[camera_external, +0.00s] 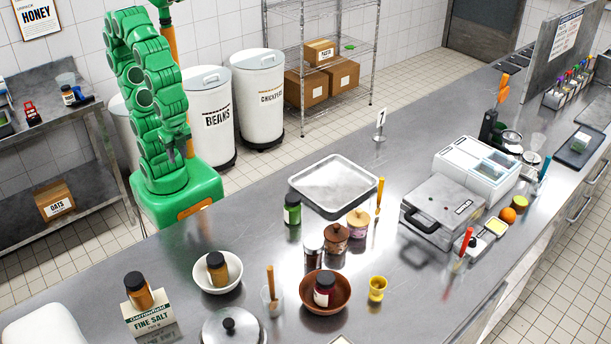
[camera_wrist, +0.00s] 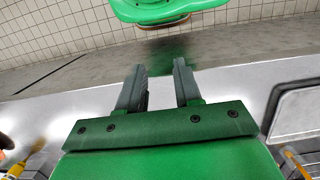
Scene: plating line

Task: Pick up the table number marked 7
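The table number marked 7 (camera_external: 380,124) is a small white card on a thin stand. It stands upright near the far edge of the steel counter (camera_external: 400,283), right of the metal tray, in the external view. It is not visible in the wrist view. My gripper (camera_external: 179,152) hangs at the end of the green arm, over the far left side of the counter, well left of the table number. In the wrist view, my gripper's two dark fingers (camera_wrist: 160,85) are apart with nothing between them.
A metal tray (camera_external: 298,184) lies between my gripper and the table number. Several jars and bowls, including a brown bowl (camera_external: 341,302), stand in front of it. A press-like appliance (camera_external: 443,208) and a white machine (camera_external: 480,168) stand right of the table number. The counter around its stand is clear.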

